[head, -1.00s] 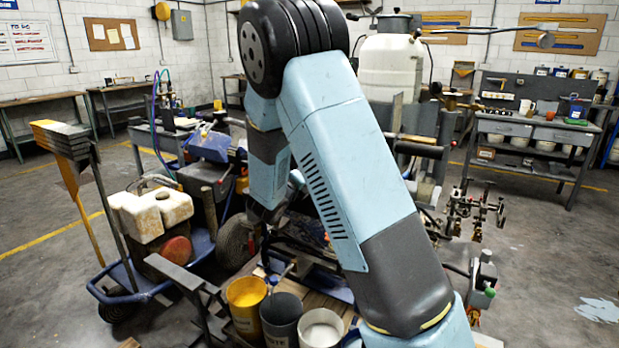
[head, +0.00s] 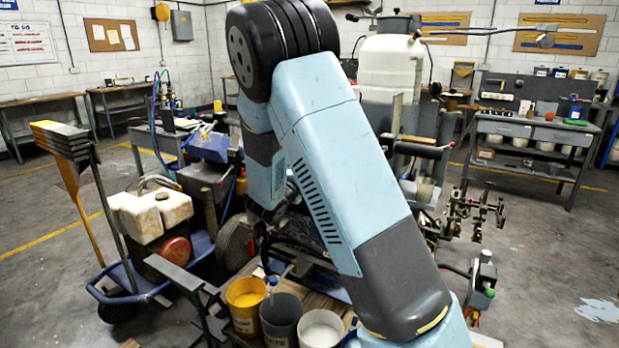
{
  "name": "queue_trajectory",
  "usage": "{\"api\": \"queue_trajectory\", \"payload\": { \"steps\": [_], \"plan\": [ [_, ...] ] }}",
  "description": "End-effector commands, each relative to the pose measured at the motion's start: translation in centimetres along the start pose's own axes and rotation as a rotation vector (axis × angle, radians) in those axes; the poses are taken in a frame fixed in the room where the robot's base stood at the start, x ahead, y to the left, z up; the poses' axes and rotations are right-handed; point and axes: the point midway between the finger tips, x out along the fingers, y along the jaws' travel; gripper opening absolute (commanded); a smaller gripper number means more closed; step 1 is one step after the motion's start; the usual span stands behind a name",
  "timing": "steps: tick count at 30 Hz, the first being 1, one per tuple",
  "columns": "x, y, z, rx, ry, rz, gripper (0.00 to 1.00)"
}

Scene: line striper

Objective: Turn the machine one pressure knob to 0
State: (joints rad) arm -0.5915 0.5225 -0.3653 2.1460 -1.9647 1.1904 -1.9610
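The striping machine (head: 392,70) stands in the middle of the head view, with a white tank on top and dark frame parts below. My arm crosses in front of it and hides much of its middle. I cannot make out a pressure knob or its numbers. My forearm hangs down at the left of the machine. Its wrist end is dark and merges with the machine's frame, so my gripper's fingers cannot be told apart, nor what they touch.
A yellow bucket (head: 246,300), a dark bucket (head: 281,318) and a white-filled bucket (head: 320,328) stand in front. A workbench (head: 535,130) is at back right. The right floor is mostly open.

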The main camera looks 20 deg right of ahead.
Motion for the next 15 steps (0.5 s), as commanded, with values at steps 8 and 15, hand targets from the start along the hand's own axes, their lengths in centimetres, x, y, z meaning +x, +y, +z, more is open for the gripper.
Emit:
{"api": "queue_trajectory", "payload": {
  "steps": [8, 15],
  "plan": [
    [-0.34, 0.28, 0.40, -0.006, -0.011, 0.006, 0.05],
    [-0.28, 0.27, 0.31, -0.005, -0.009, 0.005, 0.49]
  ]
}}
